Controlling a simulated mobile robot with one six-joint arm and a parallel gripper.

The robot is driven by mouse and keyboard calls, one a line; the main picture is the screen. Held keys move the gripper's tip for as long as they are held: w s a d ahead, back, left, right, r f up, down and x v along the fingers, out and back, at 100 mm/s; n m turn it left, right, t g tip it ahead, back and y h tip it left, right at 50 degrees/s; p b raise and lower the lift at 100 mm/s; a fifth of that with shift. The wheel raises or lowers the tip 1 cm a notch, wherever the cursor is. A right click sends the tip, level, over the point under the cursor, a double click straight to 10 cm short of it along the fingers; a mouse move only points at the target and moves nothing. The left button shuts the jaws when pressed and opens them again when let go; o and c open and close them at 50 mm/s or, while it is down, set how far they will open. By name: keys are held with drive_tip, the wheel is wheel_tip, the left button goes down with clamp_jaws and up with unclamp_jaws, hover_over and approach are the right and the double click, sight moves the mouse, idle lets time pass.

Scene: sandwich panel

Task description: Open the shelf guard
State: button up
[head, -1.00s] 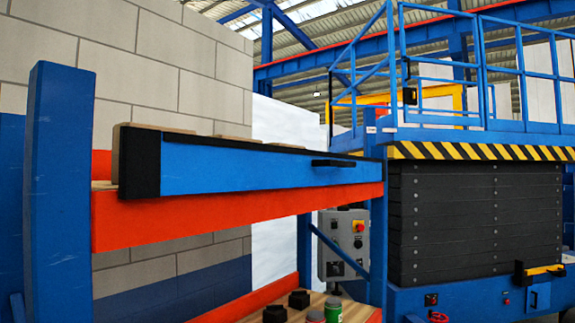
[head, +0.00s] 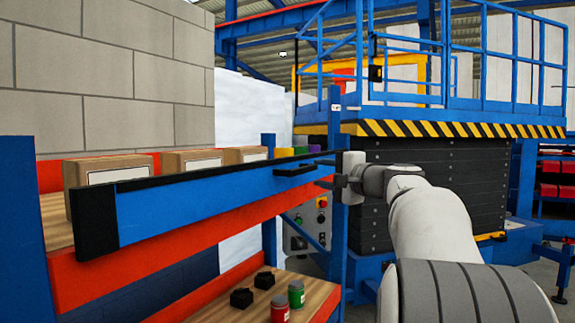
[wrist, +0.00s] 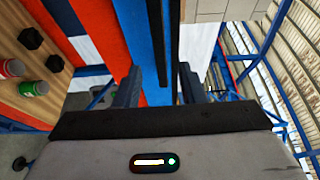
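The shelf guard (head: 200,198) is a long blue panel with a black top edge and black end cap, along the front of the upper shelf.
Cardboard boxes (head: 110,170) stand behind the guard on the upper shelf. The lower shelf (head: 235,300) holds black knobs, a red can (head: 280,309) and a green can (head: 296,293). A blue post (head: 338,230) stands beside my gripper. A lift platform (head: 420,190) is behind.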

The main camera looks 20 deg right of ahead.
sight(305, 171)
drive_tip(key=p+x, duration=0.2)
drive_tip(key=x, duration=0.4)
drive_tip(key=shift+w+r+p, duration=0.1)
drive_tip(key=shift+w+p, duration=0.1)
drive_tip(key=shift+p, duration=0.2)
drive_tip(key=shift+w+a, duration=0.2)
drive_tip(key=shift+w, duration=0.35)
clamp_jaws()
